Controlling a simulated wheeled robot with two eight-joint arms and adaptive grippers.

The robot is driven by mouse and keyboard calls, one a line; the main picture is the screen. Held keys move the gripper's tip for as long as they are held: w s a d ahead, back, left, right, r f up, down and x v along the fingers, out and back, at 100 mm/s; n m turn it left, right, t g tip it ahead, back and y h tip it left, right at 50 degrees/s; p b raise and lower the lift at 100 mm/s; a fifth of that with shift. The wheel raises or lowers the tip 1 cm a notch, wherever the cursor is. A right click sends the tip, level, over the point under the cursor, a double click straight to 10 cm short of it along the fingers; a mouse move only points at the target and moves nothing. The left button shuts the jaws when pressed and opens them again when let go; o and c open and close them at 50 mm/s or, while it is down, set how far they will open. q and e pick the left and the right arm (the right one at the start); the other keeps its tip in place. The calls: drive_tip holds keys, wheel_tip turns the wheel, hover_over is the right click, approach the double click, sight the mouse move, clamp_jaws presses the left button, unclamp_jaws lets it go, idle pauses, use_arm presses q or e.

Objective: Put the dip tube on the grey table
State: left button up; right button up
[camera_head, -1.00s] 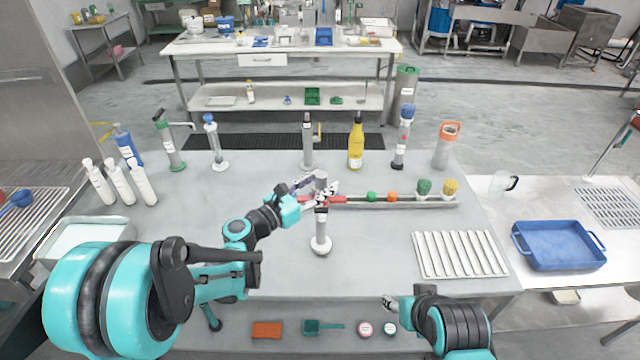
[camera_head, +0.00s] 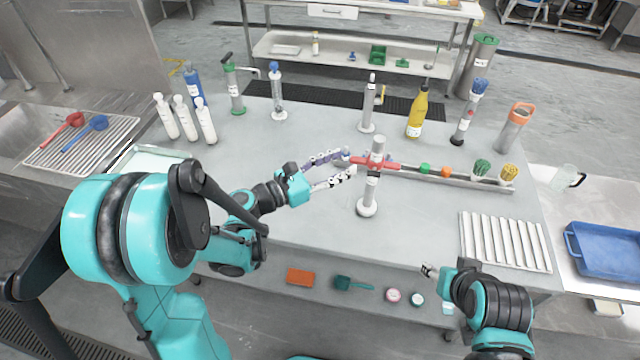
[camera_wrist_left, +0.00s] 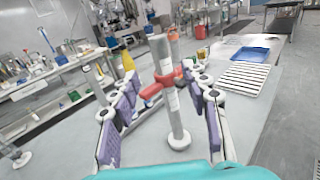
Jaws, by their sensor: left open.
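An upright grey tube (camera_head: 369,190) with a pale round foot stands on the grey table (camera_head: 300,225), passing through a red clamp (camera_head: 378,163). It fits the dip tube, though I cannot read a label naming it. My left gripper (camera_head: 348,164) is open and empty, its fingertips just left of the tube. In the left wrist view the same tube (camera_wrist_left: 178,120) shows between and just beyond the spread fingers (camera_wrist_left: 166,84), apart from them. My right gripper (camera_head: 428,271) is low at the table's front edge; its jaws are too small to judge.
A rail (camera_head: 455,180) bearing green and orange pieces and brushes runs right of the tube. A yellow bottle (camera_head: 417,115), another grey tube (camera_head: 368,110) and white bottles (camera_head: 185,118) stand farther back. A ribbed white tray (camera_head: 505,242) lies at right. The front left tabletop is clear.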

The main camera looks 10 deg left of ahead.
use_arm(q)
drive_tip(key=s+f+m+g+y, duration=0.5)
drive_tip(key=s+m+y, duration=0.2)
drive_tip(key=s+m, duration=0.6)
drive_tip(key=s+a+m+y, duration=0.5)
drive_tip(key=a+m, duration=0.4)
drive_tip(key=m, duration=0.5)
drive_tip(key=shift+s+a+f+g+y, duration=0.2)
drive_tip(key=shift+s+f+g+y, duration=0.15)
drive_tip(key=shift+s, duration=0.55)
